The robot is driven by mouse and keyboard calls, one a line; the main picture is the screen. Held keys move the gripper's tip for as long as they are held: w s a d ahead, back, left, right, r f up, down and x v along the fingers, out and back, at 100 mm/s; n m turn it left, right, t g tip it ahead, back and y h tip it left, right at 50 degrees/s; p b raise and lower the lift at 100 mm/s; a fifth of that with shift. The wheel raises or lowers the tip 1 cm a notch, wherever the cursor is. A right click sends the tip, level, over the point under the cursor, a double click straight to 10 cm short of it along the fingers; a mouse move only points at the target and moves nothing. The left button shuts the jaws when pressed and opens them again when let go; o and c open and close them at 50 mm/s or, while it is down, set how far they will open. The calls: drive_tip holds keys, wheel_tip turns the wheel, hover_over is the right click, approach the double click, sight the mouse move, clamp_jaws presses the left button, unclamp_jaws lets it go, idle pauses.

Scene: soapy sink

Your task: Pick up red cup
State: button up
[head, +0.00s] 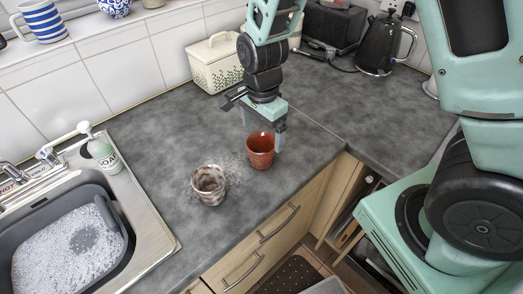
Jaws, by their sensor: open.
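The red cup (260,152) stands upright on the grey worktop near its front edge, left of the corner. My gripper (262,138) points down over the red cup, one finger on its left and back side and the other on its right. The fingers look apart, with the cup's upper part between them or just in front of them. I cannot tell whether either finger touches it.
A speckled brown-white cup (208,184) stands left of the red cup. The sink (70,240) with a soapy basin is at the left, with a soap bottle (104,154) behind. A lidded container (215,64) and black kettle (385,45) stand at the back. Worktop (150,140) is clear behind the cups.

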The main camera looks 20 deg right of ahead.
sight(261, 143)
drive_tip(key=shift+a+f+p, duration=0.1)
drive_tip(key=shift+f+p, duration=0.55)
drive_tip(key=shift+f, duration=1.75)
drive_tip(key=c, duration=1.1)
